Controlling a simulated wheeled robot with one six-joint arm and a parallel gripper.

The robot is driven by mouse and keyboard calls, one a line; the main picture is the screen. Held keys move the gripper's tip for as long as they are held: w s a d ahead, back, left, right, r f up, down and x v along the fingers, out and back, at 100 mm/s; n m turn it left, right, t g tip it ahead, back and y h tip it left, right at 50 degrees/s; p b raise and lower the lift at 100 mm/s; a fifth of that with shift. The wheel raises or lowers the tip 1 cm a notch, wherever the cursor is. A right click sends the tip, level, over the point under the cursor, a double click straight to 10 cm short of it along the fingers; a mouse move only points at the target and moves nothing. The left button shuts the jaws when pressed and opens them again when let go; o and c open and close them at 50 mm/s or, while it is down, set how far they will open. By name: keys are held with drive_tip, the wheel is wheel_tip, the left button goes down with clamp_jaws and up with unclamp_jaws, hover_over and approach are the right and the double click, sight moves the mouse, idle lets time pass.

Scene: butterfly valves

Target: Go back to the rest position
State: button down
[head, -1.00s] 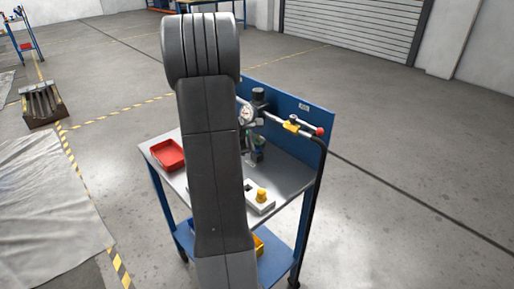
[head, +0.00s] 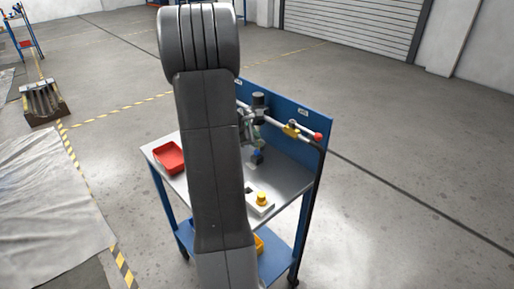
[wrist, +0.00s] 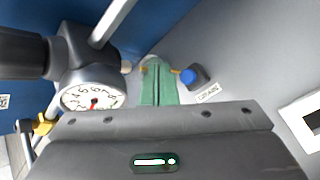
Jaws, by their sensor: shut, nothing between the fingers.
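My gripper (wrist: 158,72) shows in the wrist view as two green fingers lying together with nothing between them. It is above the bench, close to a pressure gauge (wrist: 93,96) on the left and a blue knob (wrist: 194,76) on the right. I cannot tell whether the fingertips touch anything. In the head view my arm covers the middle of the cart (head: 292,185), and the gripper is mostly hidden behind it. The pipe there carries a yellow valve handle (head: 291,130) and a red end (head: 318,136).
A red tray (head: 169,158) lies on the left of the cart top. A white block with a yellow knob (head: 262,199) sits near the front right. A blue back panel (head: 300,108) stands behind the pipe. Open floor (head: 420,215) lies to the right.

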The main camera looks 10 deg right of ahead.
drive_tip(key=shift+r+p, duration=0.3)
drive_tip(key=shift+r, duration=0.4)
drive_tip(key=shift+f, duration=0.15)
drive_tip(key=shift+f+b, duration=0.55)
drive_tip(key=shift+f, duration=0.1)
wheel_tip(320, 180, up, 5)
drive_tip(key=p, duration=0.6)
drive_tip(key=shift+r, duration=0.2)
drive_tip(key=shift+f, duration=0.15)
